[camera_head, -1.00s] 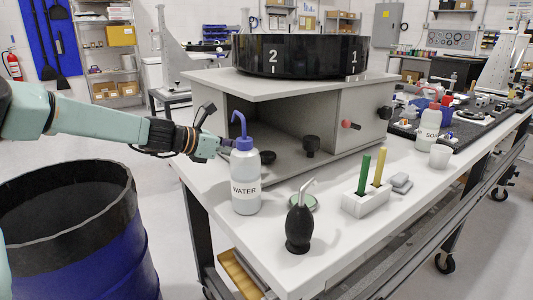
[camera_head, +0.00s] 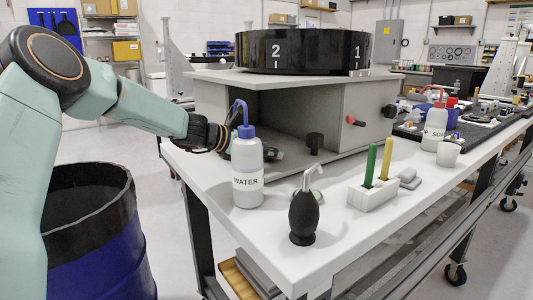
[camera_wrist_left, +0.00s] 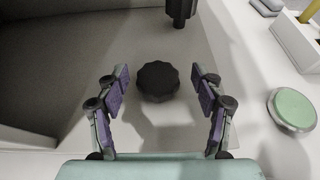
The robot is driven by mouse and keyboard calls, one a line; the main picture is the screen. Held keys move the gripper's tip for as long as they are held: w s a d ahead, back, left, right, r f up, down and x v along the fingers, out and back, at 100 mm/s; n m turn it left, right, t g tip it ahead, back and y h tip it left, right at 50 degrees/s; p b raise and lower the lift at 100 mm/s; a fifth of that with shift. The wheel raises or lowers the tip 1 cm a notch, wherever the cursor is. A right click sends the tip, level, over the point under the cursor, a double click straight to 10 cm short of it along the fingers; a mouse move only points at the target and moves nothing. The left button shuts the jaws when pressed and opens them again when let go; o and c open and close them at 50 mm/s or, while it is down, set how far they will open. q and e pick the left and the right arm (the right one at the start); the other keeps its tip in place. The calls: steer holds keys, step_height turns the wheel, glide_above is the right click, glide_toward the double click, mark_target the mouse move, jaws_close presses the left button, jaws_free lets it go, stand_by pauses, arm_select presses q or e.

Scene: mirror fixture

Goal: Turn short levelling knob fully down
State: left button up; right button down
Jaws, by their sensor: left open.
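The short levelling knob (camera_wrist_left: 158,80) is black with a scalloped rim and stands on the grey base of the fixture. In the left wrist view it lies between the spread purple-padded fingers of my left gripper (camera_wrist_left: 165,85), with a gap on both sides. A taller black knob (camera_wrist_left: 181,10) stands beyond it and also shows in the head view (camera_head: 314,142). My right gripper is not in view.
The white bench (camera_head: 330,235) carries a black bulb blower (camera_head: 303,215), a white holder (camera_head: 372,195) with green and yellow sticks, and a green-topped round disc (camera_wrist_left: 294,108). A blue barrel (camera_head: 105,265) is at lower left.

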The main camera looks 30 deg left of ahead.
arm_select(q)
steer(key=shift+a+f, duration=0.15)
steer(key=shift+a, duration=0.25)
steer(key=shift+d+r, duration=0.2)
steer(key=shift+d, duration=0.25)
steer(key=c, duration=0.4)
steer(key=shift+a+f, duration=0.15)
steer(key=shift+a, duration=0.1)
steer(key=c, duration=0.3)
steer(key=shift+d, duration=0.1)
steer(key=c, duration=0.4)
steer(key=shift+m+h+p, duration=0.5)
steer(key=shift+p, duration=0.55)
steer(key=shift+c, duration=0.2)
steer(key=shift+a+m+g+h+p, duration=0.2)
steer(key=shift+m+g+h+p, duration=0.5)
steer(key=shift+m+h+p, duration=0.15)
steer(key=shift+w+f+m+g+h, duration=0.1)
steer(key=shift+m+g+h, duration=0.55)
steer(key=shift+m+g, duration=0.1)
steer(key=shift+a+m+g+h, duration=0.1)
steer(key=shift+m+g+h, duration=0.85)
steer(key=shift+m, duration=0.15)
